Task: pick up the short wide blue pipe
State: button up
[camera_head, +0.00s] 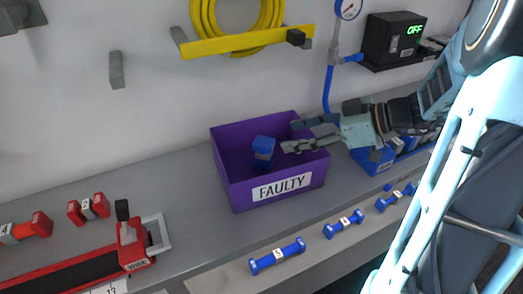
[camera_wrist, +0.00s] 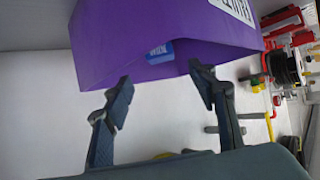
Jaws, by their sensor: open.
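A short, wide blue piece (camera_head: 264,148) stands inside the purple box marked FAULTY (camera_head: 232,187), its upper part showing above the near wall. In the wrist view, part of a blue piece with white lettering (camera_wrist: 160,50) shows inside the purple box (camera_wrist: 110,40). My gripper (camera_head: 290,136) is open, its fingers over the right part of the box, right of the blue piece and apart from it. In the wrist view, the two fingertips (camera_wrist: 160,78) are spread wide with nothing between them. The lower part of the blue piece is hidden by the box.
Several blue pipes, such as one near the front (camera_head: 277,255), lie along the lower front ledge. A blue bin (camera_head: 372,163) is right of the box. Red pipes (camera_head: 88,208) and a red vise (camera_head: 132,245) are at left. A yellow hose (camera_head: 237,45) hangs on the wall.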

aim_at(266, 142)
jog(key=x, duration=0.8)
jog(key=shift+f+p, duration=0.1)
jog(key=shift+p, duration=0.25)
grip_shut()
